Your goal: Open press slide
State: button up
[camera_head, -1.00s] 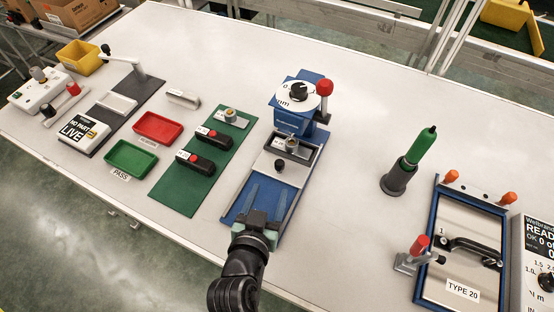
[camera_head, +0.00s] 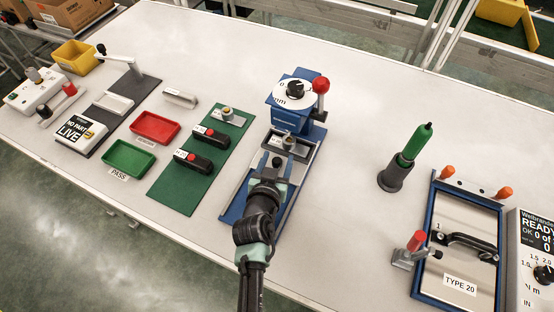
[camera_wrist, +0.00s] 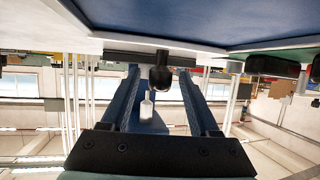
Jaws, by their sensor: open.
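The blue press (camera_head: 292,120) stands in the middle of the bench, with a white dial and a red-knobbed lever on top. Its grey slide plate (camera_head: 258,172) lies on the blue base in front of the press head, with a nest holding a small part at its back. A black slide knob (camera_head: 277,162) stands on the plate. My gripper (camera_head: 271,175) is low over the slide and covers part of it. In the wrist view, the black knob (camera_wrist: 160,76) appears between the two open blue fingers of my gripper (camera_wrist: 160,92). Contact cannot be told.
A green mat (camera_head: 190,180) with black handled pieces lies left of the press. Red and green trays (camera_head: 130,159) are farther left. A green-handled tool in a dark holder (camera_head: 395,175) and a blue-framed fixture (camera_head: 470,250) stand right. Bare bench separates press and holder.

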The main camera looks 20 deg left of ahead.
grip_shut()
dwell(1.4)
